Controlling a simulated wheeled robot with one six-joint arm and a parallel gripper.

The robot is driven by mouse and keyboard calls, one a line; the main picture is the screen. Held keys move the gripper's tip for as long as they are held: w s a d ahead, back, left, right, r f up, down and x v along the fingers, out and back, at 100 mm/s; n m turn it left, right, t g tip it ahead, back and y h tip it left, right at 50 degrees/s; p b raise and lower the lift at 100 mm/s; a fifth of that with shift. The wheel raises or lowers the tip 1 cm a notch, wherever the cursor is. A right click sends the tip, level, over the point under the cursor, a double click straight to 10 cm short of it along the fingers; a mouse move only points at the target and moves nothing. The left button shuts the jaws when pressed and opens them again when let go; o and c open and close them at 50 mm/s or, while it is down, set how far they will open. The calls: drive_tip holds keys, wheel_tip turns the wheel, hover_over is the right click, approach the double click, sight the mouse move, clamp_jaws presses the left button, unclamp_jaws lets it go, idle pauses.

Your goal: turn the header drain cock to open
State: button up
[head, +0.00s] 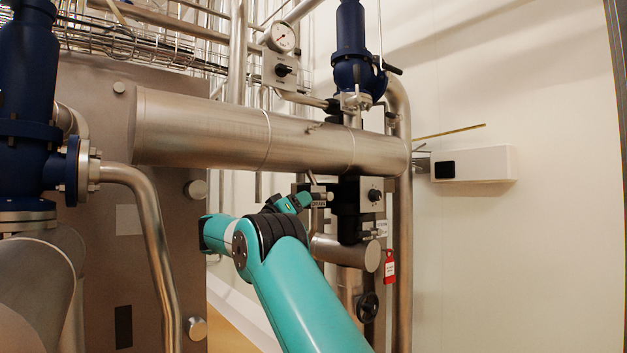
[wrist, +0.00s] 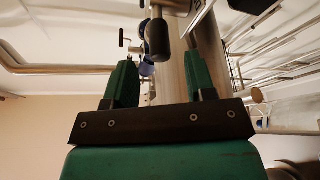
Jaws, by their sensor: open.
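The header (head: 265,140) is a thick horizontal steel pipe across the head view. A small drain cock (head: 316,186) hangs below it, with a dark label beside it; my gripper (head: 298,202) is close by and partly covers that area. In the wrist view my gripper (wrist: 160,66) is open, with its two green fingers apart. A dark rounded handle (wrist: 157,40) on a steel stem, which looks like the cock's lever, shows between and just beyond the fingertips. I see no clear contact with it. The lever's exact angle is hard to tell in the head view.
A black valve body with a knob plate (head: 371,194) stands right of the cock. A red tag (head: 389,267) hangs below it. A blue relief valve (head: 352,50) and a gauge (head: 283,38) sit above the header. A bent steel pipe (head: 155,240) is at left.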

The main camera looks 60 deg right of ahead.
sight(314, 195)
drive_tip(key=p+x, duration=0.2)
drive_tip(key=x, duration=0.4)
drive_tip(key=shift+d+r, duration=0.15)
drive_tip(key=shift+d, duration=0.15)
clamp_jaws()
